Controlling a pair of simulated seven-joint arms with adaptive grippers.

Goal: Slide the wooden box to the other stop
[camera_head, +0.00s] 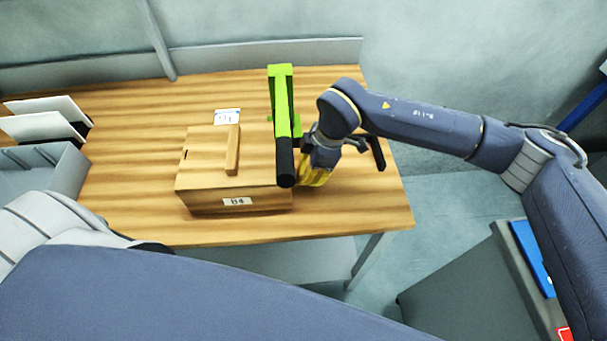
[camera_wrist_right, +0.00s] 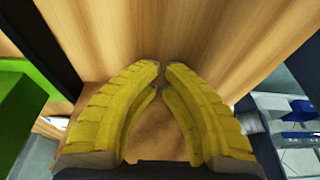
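The wooden box (camera_head: 205,170) stands on the wooden table, with a label "B4" on its front and a raised wooden bar (camera_head: 233,150) on its lid. A green upright piece with a black cylindrical end (camera_head: 281,95) stands at the box's right side and hides part of that side. I cannot tell if they touch. My right gripper (camera_head: 318,178) is right of the box and green piece, over the table's right part. In the right wrist view its yellow fingers (camera_wrist_right: 162,68) have their tips almost together, with nothing seen between them. My left gripper is out of view.
A white card (camera_head: 227,116) lies behind the box. A grey bin (camera_head: 62,170) and upright white panels (camera_head: 50,107) are at the left. A low grey wall (camera_head: 265,55) runs behind the table (camera_head: 140,215). The table is clear left of the box.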

